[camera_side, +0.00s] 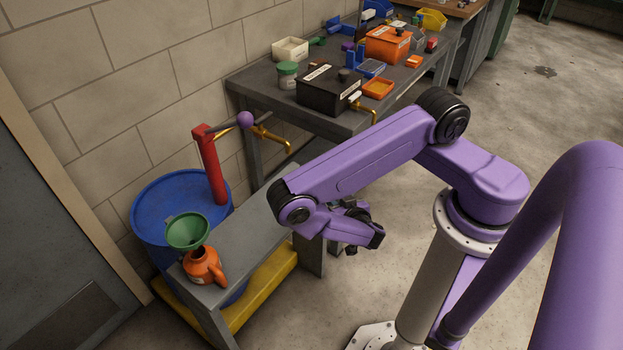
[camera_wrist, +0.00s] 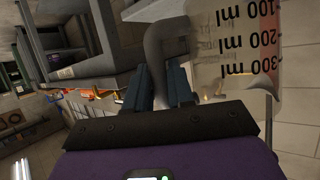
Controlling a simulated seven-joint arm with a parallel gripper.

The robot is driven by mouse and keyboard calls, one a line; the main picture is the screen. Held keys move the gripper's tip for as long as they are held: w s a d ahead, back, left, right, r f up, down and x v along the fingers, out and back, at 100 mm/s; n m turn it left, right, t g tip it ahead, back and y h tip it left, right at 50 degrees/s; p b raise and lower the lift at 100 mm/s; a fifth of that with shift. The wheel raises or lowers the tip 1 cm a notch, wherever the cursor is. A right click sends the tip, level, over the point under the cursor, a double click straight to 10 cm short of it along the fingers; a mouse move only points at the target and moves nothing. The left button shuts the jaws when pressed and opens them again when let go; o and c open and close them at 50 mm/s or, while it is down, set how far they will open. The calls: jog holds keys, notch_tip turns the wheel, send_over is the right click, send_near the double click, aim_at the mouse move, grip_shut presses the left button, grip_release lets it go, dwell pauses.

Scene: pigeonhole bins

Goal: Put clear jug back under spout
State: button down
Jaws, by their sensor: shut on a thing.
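My gripper (camera_side: 352,238) is over the floor, right of the low grey bench. In the wrist view my gripper (camera_wrist: 167,88) is shut on the grey handle of the clear jug (camera_wrist: 235,40). The jug has printed marks of 100, 200 and 300 ml that read upside down there; part of it is cut off by the frame edge. I cannot make the jug out in the side view. A brass spout (camera_side: 272,138) reaches from the red hand pump (camera_side: 210,170). Another brass spout (camera_side: 362,107) sticks out from the black box (camera_side: 325,90) on the table.
An orange can (camera_side: 204,267) with a green funnel (camera_side: 188,231) in it stands on the low bench (camera_side: 250,222). A blue drum (camera_side: 150,212) is behind the bench. Several bins and boxes crowd the grey table (camera_side: 255,88). The floor at right is clear.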

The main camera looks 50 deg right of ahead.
jog(key=shift+w+d+r+x, duration=0.15)
jog(key=shift+r+x, duration=0.25)
jog(key=shift+x, duration=2.15)
jog(key=shift+w+r+x, duration=0.15)
jog(key=shift+r+x, duration=0.3)
jog(key=shift+x, duration=2.1)
jog(key=shift+w+d+r+x, duration=0.15)
jog(key=shift+r+x, duration=0.25)
jog(key=shift+x, duration=2.15)
jog(key=c, duration=1)
grip_release()
jog(key=shift+a, duration=0.15)
